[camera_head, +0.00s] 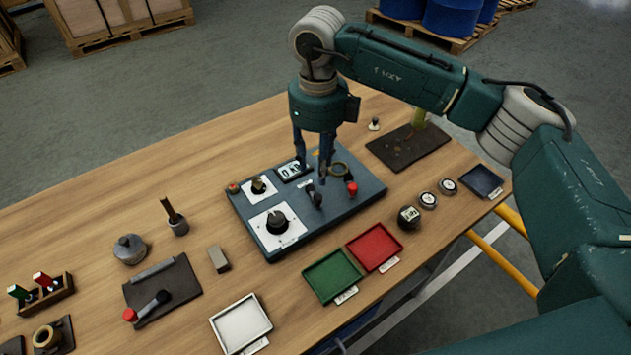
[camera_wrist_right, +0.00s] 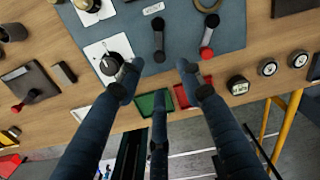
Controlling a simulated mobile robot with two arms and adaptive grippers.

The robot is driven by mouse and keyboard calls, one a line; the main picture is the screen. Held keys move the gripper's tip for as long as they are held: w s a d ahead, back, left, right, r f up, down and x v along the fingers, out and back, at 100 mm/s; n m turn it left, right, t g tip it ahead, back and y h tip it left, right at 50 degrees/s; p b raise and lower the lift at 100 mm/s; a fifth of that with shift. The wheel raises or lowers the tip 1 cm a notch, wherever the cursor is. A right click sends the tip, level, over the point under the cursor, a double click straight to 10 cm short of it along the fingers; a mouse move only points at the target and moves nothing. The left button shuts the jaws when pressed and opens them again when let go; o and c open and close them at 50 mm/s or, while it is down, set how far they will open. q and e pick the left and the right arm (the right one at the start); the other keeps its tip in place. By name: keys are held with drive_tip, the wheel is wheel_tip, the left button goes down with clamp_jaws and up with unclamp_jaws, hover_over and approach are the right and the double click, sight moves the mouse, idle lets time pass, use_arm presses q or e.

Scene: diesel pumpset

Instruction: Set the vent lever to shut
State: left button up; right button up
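The vent lever (camera_head: 315,197) is a short black lever on the blue-grey panel (camera_head: 350,207), beside a small white label. In the right wrist view the lever (camera_wrist_right: 158,40) points away from its VENT label (camera_wrist_right: 153,9), toward the panel's front edge. My right gripper (camera_head: 312,168) hangs over the panel just above the lever, fingers pointing down. In the right wrist view its fingers (camera_wrist_right: 158,70) are spread with nothing between them, and the lever shows beyond their tips, apparently apart from them. My left gripper is out of view.
Green (camera_head: 318,289) and red (camera_head: 374,246) trays lie in front. Small gauges (camera_head: 428,200) lie right.

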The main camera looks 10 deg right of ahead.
sight(318, 197)
drive_tip(key=f, duration=0.1)
drive_tip(key=s+f+p, duration=0.1)
drive_tip(key=shift+f, duration=0.4)
wheel_tip(318, 197, down, 3)
drive_tip(key=shift+f+p, duration=0.1)
drive_tip(key=shift+p, duration=0.4)
drive_tip(key=f, duration=0.3)
drive_tip(key=shift+w+p, duration=0.2)
drive_tip(key=shift+p, duration=0.1)
drive_tip(key=shift+c, duration=0.2)
drive_tip(key=c, duration=0.9)
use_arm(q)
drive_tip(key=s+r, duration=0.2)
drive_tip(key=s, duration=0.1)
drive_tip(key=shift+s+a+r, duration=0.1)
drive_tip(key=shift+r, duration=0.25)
